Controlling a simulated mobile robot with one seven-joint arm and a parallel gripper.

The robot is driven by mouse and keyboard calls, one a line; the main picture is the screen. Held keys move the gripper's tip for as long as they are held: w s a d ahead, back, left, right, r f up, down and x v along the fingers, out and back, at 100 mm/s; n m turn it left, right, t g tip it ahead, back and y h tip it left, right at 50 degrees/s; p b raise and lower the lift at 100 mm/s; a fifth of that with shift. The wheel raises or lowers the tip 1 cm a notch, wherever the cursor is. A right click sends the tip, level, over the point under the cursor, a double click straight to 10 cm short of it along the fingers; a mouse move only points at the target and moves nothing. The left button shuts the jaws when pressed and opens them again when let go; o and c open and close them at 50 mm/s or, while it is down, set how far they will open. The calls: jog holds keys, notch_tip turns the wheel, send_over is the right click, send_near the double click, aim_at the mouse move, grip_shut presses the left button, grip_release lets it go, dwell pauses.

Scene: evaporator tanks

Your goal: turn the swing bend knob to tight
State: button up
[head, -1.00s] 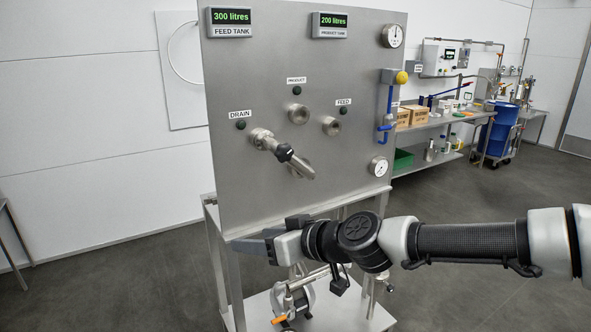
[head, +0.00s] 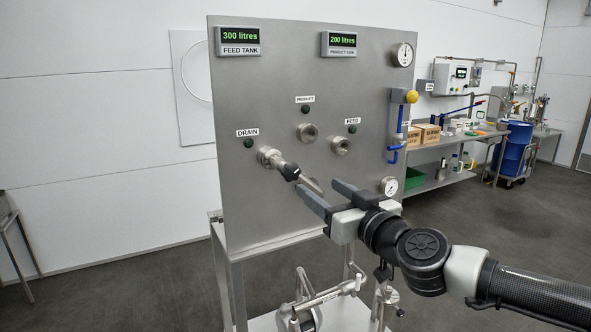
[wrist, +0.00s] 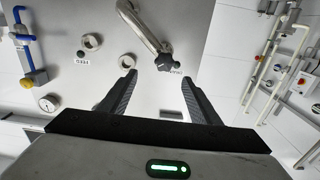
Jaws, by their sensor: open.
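The swing bend is a bent steel pipe (head: 312,184) fixed at the DRAIN port of the steel panel (head: 240,110). Its black star-shaped knob (head: 290,172) sits near the port. In the wrist view the knob (wrist: 166,61) shows just beyond and between my fingertips, nearer the right one, with the pipe (wrist: 140,25) running up and left from it. I cannot tell whether a finger touches the pipe.
Open PRODUCT (head: 307,132) and FEED (head: 341,146) ports lie right of the bend. A blue valve line with a yellow knob (head: 411,96) and a gauge (head: 389,187) edge the panel's right side. Pipework and clamps (head: 318,295) sit on the lower shelf.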

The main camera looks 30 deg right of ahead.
aim_at(293, 174)
jog(key=w+p, duration=0.3)
jog(key=w+a+p, duration=0.1)
jog(key=w+p, duration=0.6)
jog(key=w, duration=0.1)
jog(key=shift+w+a+f+p, duration=0.1)
jog(key=shift+a+p, duration=0.05)
jog(key=shift+p, duration=0.25)
jog(key=c, duration=1)
